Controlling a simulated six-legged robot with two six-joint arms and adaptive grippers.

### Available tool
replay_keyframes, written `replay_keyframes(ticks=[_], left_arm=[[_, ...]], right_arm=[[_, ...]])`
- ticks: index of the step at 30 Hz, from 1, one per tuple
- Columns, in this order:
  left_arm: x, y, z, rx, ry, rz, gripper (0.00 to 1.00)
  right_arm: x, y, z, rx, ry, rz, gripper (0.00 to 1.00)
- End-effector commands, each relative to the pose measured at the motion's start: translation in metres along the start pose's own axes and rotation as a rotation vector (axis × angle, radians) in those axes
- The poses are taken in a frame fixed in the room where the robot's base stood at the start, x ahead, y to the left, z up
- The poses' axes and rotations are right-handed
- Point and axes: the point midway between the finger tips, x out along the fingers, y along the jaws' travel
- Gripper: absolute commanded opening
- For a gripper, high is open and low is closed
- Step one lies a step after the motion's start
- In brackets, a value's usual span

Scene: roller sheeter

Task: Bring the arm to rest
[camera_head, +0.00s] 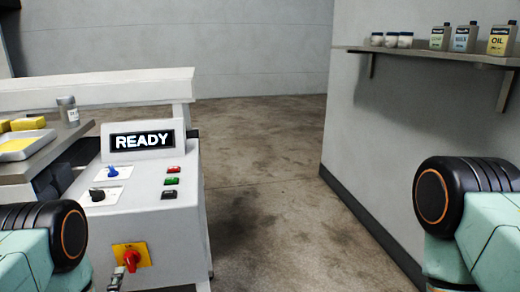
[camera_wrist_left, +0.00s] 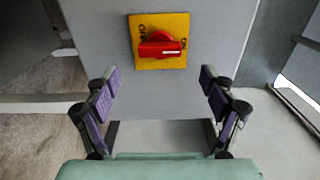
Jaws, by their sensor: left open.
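My left gripper (camera_wrist_left: 158,80) is open and empty in the left wrist view, its two purple-padded fingers spread wide apart. Beyond the fingertips is a red rotary switch (camera_wrist_left: 160,46) on a yellow plate, on the front of the grey machine cabinet. The gap between the fingers is clear, and the fingers appear apart from the switch. In the head view the red switch (camera_head: 131,258) is low on the cabinet (camera_head: 175,230); only a small part of my left gripper shows near the bottom edge. My right arm shows at the right, but its gripper is outside the picture.
The cabinet's display (camera_head: 142,140) reads READY, above several knobs and buttons. A metal table (camera_head: 50,160) with a tray (camera_head: 25,146) and a jar (camera_head: 67,110) is at the left. A wall shelf (camera_head: 440,55) holds bottles and jars. The floor between is free.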

Motion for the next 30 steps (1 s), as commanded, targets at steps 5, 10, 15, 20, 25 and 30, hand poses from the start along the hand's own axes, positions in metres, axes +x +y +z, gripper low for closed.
replay_keyframes(ticks=[5,10,15,20,25,30], left_arm=[[0.031,-0.001,0.0,0.0,-0.001,-0.003,0.83],[0.054,0.0,0.0,0.0,-0.001,-0.002,0.83],[0.067,0.0,0.0,0.0,-0.001,0.0,0.83],[0.068,0.001,0.0,-0.009,-0.001,0.002,0.83],[0.068,0.0,0.0,-0.01,-0.001,0.001,0.83],[0.064,0.0,0.0,0.001,-0.001,0.002,0.83]], right_arm=[[0.0,0.0,0.0,0.0,0.0,0.0,0.4],[0.0,0.0,0.0,0.0,0.0,0.0,0.4],[0.0,0.0,0.0,0.0,0.0,0.0,0.4],[0.001,0.0,0.0,0.0,0.0,0.0,0.4],[0.001,0.0,0.0,0.0,0.0,0.0,0.4],[-0.001,0.0,0.0,0.0,0.0,0.0,0.4]])
